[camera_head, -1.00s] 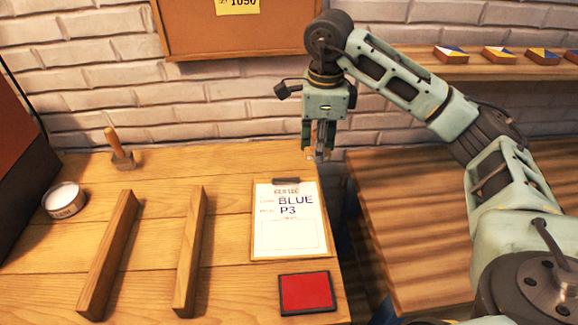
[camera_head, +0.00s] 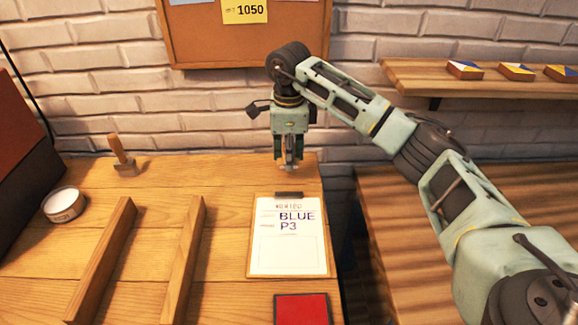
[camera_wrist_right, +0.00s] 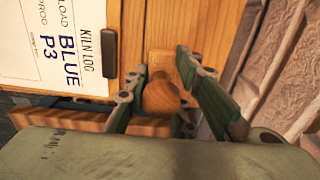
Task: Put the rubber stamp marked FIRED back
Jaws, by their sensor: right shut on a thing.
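My right gripper (camera_head: 288,166) is shut on a wooden stamp, whose round brown knob (camera_wrist_right: 160,97) shows between the fingers in the right wrist view. The marking on the stamp cannot be read. The gripper is just beyond the clip of the clipboard (camera_head: 252,235), near the table's back edge; I cannot tell whether the stamp touches the table. Another stamp-like tool with a wooden handle (camera_head: 118,148) stands at the back left of the table. My left gripper is not in view.
The clipboard's sheet (camera_head: 288,255) reads BLUE and P3, with an empty box below. A red ink pad (camera_head: 302,310) lies in front of it. Two wooden bars (camera_head: 184,262) and a round tin (camera_head: 64,204) are to the left. A brick wall (camera_head: 210,110) is close behind.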

